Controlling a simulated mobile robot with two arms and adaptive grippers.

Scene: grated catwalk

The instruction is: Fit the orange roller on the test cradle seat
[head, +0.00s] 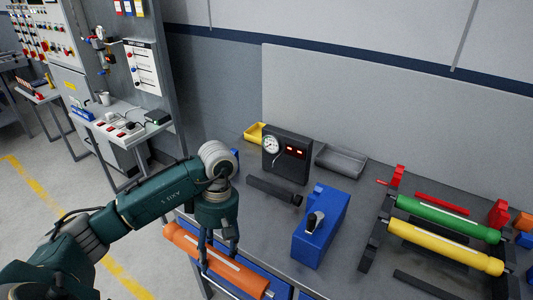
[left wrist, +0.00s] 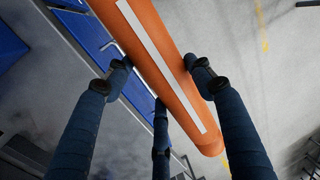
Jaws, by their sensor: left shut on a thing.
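The orange roller (head: 222,262) has a pale stripe and hangs in front of the workbench's near edge, slightly tilted, in the head view. My left gripper (head: 219,250) points down, with its fingers shut around the roller's middle. In the left wrist view the fingers (left wrist: 160,78) lie on both sides of the orange roller (left wrist: 165,62). A dark cradle frame (head: 372,240) stands at the bench's right, holding a green roller (head: 447,218) and a yellow roller (head: 445,246). I cannot tell which part is the test cradle seat. My right gripper is out of view.
On the workbench (head: 335,278) stand a blue block-shaped device (head: 320,228) with a black knob, a dark gauge box (head: 287,155), a grey tray (head: 341,160) and a yellow tray (head: 256,132). A dark bar (head: 274,191) lies before the gauge box. Blue drawers are below the bench edge.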

